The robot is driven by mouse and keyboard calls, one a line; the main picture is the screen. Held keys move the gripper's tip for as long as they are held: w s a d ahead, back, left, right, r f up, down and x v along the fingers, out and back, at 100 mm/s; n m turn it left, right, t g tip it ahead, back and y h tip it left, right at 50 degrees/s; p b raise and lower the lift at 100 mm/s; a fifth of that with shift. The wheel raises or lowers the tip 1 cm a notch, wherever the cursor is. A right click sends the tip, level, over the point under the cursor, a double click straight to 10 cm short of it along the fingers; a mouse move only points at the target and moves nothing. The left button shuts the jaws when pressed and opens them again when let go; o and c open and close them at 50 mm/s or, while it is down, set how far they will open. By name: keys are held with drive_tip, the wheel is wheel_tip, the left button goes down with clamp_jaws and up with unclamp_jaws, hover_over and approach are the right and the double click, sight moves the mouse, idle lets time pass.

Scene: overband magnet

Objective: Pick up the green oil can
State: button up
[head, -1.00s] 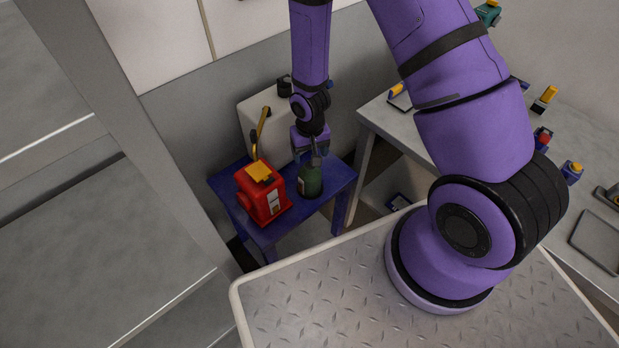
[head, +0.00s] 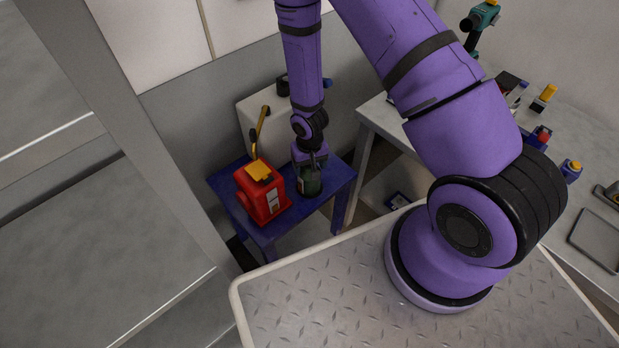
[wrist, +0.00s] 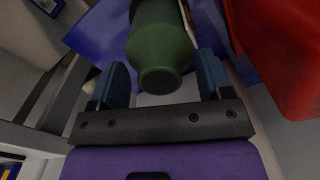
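The green oil can (head: 310,187) stands on a small blue table (head: 334,187), just right of a red can. In the wrist view, the dark green can (wrist: 160,45) shows between the two blue finger pads, with visible gaps on both sides. My gripper (head: 309,171) reaches down from above to the can, and its fingers are around the can's upper part. In the wrist view, my gripper (wrist: 162,80) is open. The lower body of the can is partly out of the wrist view.
The red can (head: 263,191) with a yellow top stands close on the left. A white container (head: 252,112) is behind the table. A grey workbench (head: 383,121) with tools is at the right. A grey post (head: 150,130) rises at the left.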

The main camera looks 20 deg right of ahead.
clamp_jaws()
drive_tip(key=shift+r, duration=0.1)
